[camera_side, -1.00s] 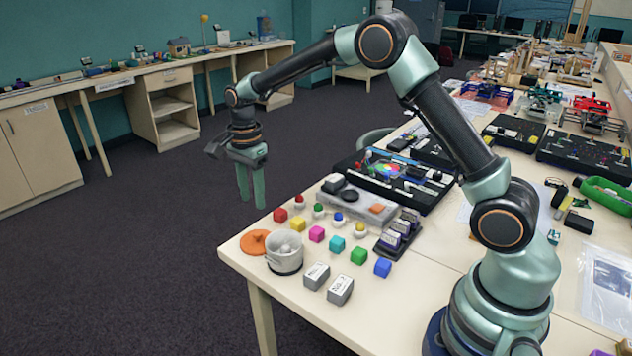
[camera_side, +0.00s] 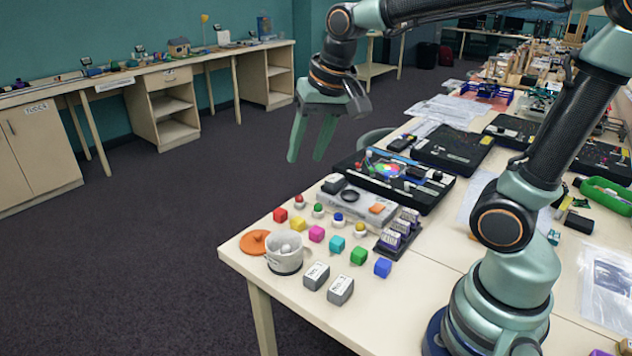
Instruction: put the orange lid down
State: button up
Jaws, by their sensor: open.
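The orange lid (camera_side: 255,242) lies flat on the table near its left corner, with its small knob upward. It is beside the grey pot (camera_side: 284,256), whose top is uncovered and shows pale round things inside. My gripper (camera_side: 305,158) is open and empty, raised in the air, higher than the lid and away from it toward the back of the table. Nothing hides the lid except the pot near its right edge.
Coloured cubes (camera_side: 316,233) and several small knobbed pieces stand right of the pot. Two grey labelled blocks (camera_side: 340,290) lie in front. A grey box (camera_side: 358,206) and a black panel (camera_side: 392,178) lie behind. The table's left edge is close to the lid.

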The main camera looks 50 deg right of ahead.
jog(key=s+f+n+t, duration=0.1)
jog(key=s+n, duration=0.4)
jog(key=s, duration=0.2)
jog(key=shift+d+f+n+t, duration=0.15)
jog(key=shift+n+t, duration=0.15)
jog(key=shift+t, duration=0.1)
